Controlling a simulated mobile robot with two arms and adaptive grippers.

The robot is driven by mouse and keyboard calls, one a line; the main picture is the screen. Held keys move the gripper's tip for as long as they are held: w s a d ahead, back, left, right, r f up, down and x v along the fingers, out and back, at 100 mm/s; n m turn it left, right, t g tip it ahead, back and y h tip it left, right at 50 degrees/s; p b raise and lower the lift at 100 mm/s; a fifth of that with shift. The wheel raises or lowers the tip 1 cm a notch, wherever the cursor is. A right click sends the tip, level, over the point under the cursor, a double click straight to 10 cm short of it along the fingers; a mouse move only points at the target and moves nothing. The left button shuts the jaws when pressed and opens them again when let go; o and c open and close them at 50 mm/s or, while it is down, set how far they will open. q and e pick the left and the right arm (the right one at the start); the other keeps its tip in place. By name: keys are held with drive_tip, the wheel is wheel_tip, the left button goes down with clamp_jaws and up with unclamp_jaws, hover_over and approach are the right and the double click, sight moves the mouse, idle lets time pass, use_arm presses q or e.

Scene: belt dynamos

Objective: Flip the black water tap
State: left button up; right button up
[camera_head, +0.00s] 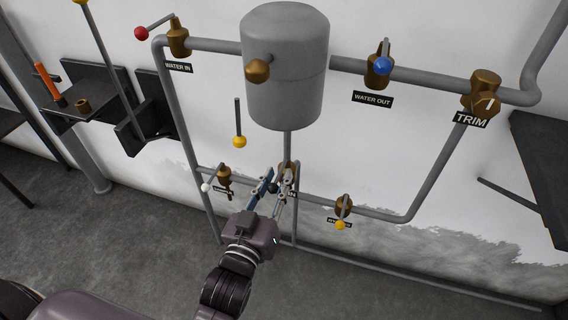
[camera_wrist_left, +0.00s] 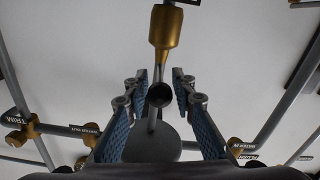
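The black water tap is a lever with a round black knob (camera_head: 272,188) on a brass valve (camera_head: 287,169) on the pipe below the grey tank. My left gripper (camera_head: 277,180) is at this tap, with its two blue-padded fingers spread to either side of the knob. In the left wrist view the knob (camera_wrist_left: 159,95) sits between the open fingers, with a visible gap on each side. The brass valve body (camera_wrist_left: 166,28) is beyond it. The gripper partly hides the lever and valve in the head view. My right gripper is in neither view.
The grey tank (camera_head: 287,70) hangs above. Nearby taps have white (camera_head: 206,187), yellow (camera_head: 340,225), red (camera_head: 141,33) and blue (camera_head: 383,66) knobs. Another yellow-knobbed lever (camera_head: 239,141) is up left of my gripper. The floor (camera_head: 150,240) in front is clear.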

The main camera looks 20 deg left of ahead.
sight(284, 163)
use_arm(q)
drive_tip(key=w, duration=0.3)
drive_tip(key=shift+w+d, duration=0.1)
drive_tip(key=shift+w, duration=1.1)
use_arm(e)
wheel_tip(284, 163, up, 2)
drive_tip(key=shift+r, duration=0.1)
use_arm(q)
drive_tip(key=shift+c, duration=0.5)
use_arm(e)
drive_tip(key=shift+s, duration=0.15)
use_arm(q)
clamp_jaws()
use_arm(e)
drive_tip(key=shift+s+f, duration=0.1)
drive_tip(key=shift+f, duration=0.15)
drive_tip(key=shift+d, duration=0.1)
